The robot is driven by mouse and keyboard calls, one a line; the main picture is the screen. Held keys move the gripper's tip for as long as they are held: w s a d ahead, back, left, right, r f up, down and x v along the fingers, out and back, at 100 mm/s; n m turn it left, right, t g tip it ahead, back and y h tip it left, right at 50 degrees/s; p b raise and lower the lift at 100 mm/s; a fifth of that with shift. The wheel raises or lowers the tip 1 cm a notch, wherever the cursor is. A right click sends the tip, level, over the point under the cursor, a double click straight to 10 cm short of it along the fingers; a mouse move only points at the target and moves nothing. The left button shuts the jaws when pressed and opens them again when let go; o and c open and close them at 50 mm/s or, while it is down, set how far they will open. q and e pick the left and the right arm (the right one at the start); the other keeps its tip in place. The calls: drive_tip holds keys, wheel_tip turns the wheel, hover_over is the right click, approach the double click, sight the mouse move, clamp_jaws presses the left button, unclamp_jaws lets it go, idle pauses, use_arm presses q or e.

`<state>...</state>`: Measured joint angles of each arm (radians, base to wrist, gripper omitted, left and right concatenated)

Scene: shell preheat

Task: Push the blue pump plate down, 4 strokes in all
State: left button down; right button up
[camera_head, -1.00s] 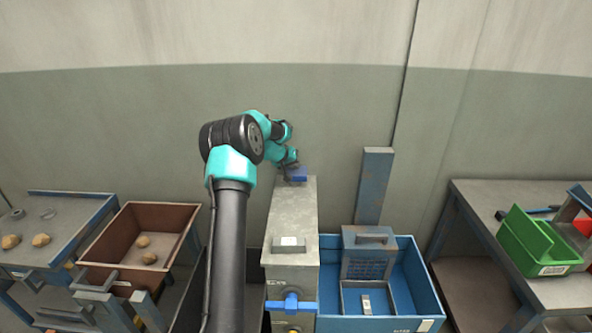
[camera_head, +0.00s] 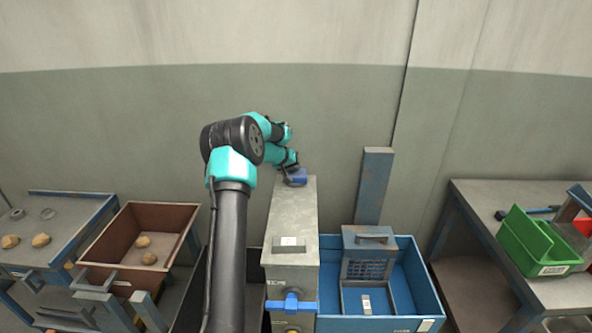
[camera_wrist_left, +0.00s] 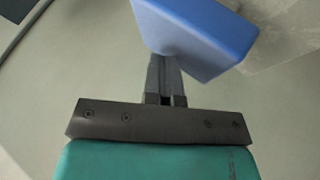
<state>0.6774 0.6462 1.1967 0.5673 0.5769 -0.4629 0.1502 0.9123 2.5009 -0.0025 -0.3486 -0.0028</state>
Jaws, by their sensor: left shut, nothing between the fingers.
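The blue pump plate (camera_head: 296,178) is at the far end of the top of the grey metal housing (camera_head: 291,215). My left arm reaches in over the housing's left side. My left gripper (camera_head: 286,172) is at the plate, with its fingertips largely hidden in the head view. In the left wrist view, the blue plate (camera_wrist_left: 195,32) fills the top middle, and the shut, empty fingers (camera_wrist_left: 165,72) point at its near edge and underside. I cannot tell whether they touch it. My right gripper is not in view.
A blue valve handle (camera_head: 291,303) is on the housing's front. A blue bin (camera_head: 425,285) stands to the right, with a blue-grey post (camera_head: 374,185) behind it. A brown bin (camera_head: 115,278) with stones stands to the left. A green bin (camera_head: 535,245) is on the right table.

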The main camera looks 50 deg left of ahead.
use_arm(q)
drive_tip(key=shift+f, duration=0.65)
idle(0.4)
drive_tip(key=shift+r, duration=2.15)
drive_tip(key=shift+r, duration=2.5)
wheel_tip(320, 180, up, 4)
drive_tip(key=shift+f, duration=0.1)
idle(0.4)
